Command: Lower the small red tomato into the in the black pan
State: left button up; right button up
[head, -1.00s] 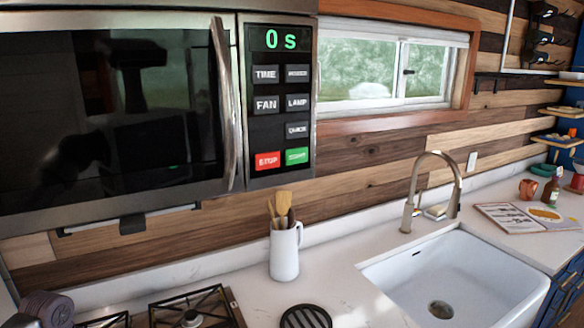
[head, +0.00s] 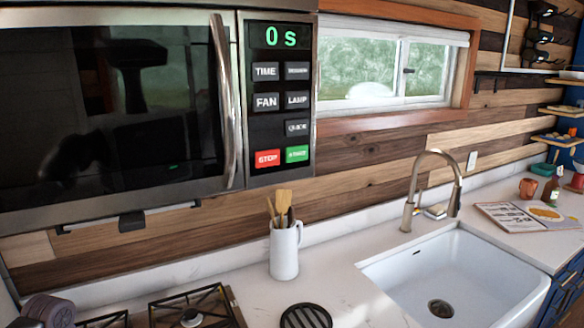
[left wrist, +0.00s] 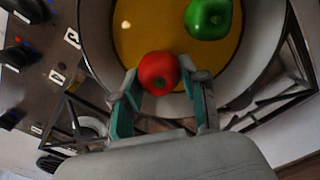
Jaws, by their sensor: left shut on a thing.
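In the left wrist view, my left gripper (left wrist: 163,82) is shut on a small red tomato (left wrist: 157,70), with one teal-lined finger on each side of it. The tomato appears over the near part of a round pan (left wrist: 98,38) with a pale wall, a dark rim and a yellow inside. I cannot tell whether the tomato touches the pan. A green pepper (left wrist: 208,18) lies in the pan, to the upper right of the tomato. The pan, tomato and left gripper's fingers do not show in the head view. My right gripper is not in view.
The stove grates (head: 190,308) show at the bottom left, under the microwave (head: 110,110). A white jug (head: 284,252) with wooden utensils and a round black trivet (head: 305,317) stand on the counter. The sink (head: 455,275) is to the right. Stove knobs (left wrist: 17,55) are left of the pan.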

pick_arm(q)
jog(key=shift+f+b, duration=0.4)
jog(key=shift+f, duration=0.8)
dwell(0.4)
jog(key=o, duration=1.1)
jog(key=shift+o, duration=0.2)
jog(key=shift+r, duration=0.1)
